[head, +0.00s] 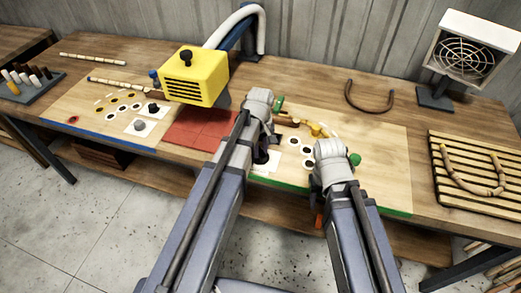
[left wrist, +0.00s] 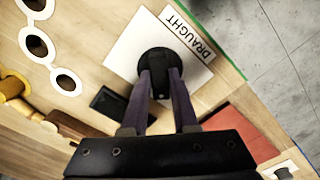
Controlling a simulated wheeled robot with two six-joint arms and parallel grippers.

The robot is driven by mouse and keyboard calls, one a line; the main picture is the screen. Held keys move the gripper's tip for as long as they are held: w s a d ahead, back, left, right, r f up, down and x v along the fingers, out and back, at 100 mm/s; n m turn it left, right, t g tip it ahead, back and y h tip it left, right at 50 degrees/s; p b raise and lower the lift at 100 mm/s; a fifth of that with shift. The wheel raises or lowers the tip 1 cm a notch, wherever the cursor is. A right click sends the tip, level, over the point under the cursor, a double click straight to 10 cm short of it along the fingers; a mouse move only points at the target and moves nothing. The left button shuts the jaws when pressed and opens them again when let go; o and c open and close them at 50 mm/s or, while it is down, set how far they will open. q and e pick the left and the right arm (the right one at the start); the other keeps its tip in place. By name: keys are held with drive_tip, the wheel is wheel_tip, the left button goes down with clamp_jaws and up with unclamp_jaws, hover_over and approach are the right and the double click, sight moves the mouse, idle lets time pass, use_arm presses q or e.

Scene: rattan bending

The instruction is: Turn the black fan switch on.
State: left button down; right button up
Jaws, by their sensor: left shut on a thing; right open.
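The black fan switch (left wrist: 157,62) is a round black knob with a raised bar on a white plate (left wrist: 118,50) marked DRAUGHT, in the left wrist view. My left gripper (left wrist: 162,82) is shut on the knob's bar, one purple-dark finger on each side. In the head view my left gripper (head: 262,156) reaches down at the plate, and the arm hides most of the switch. My right gripper (head: 319,200) is open at the table's front edge, right of the left one, with nothing seen in it. A white box fan (head: 465,55) stands at the back right.
A yellow heater (head: 196,77) with a white hose stands behind a red pad (head: 200,128). A curved rattan piece (head: 370,107) lies at the back. A slatted rack (head: 447,205) with a bent piece lies at the right. White-ringed dark holes lie near the switch.

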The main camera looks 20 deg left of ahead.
sight(261, 152)
use_arm(q)
drive_tip(key=m, duration=0.4)
drive_tip(key=shift+m, duration=2.5)
drive_tip(key=c, duration=0.7)
unclamp_jaws()
wheel_tip(261, 152, up, 8)
drive_tip(key=p, duration=0.8)
drive_tip(key=shift+f, duration=0.1)
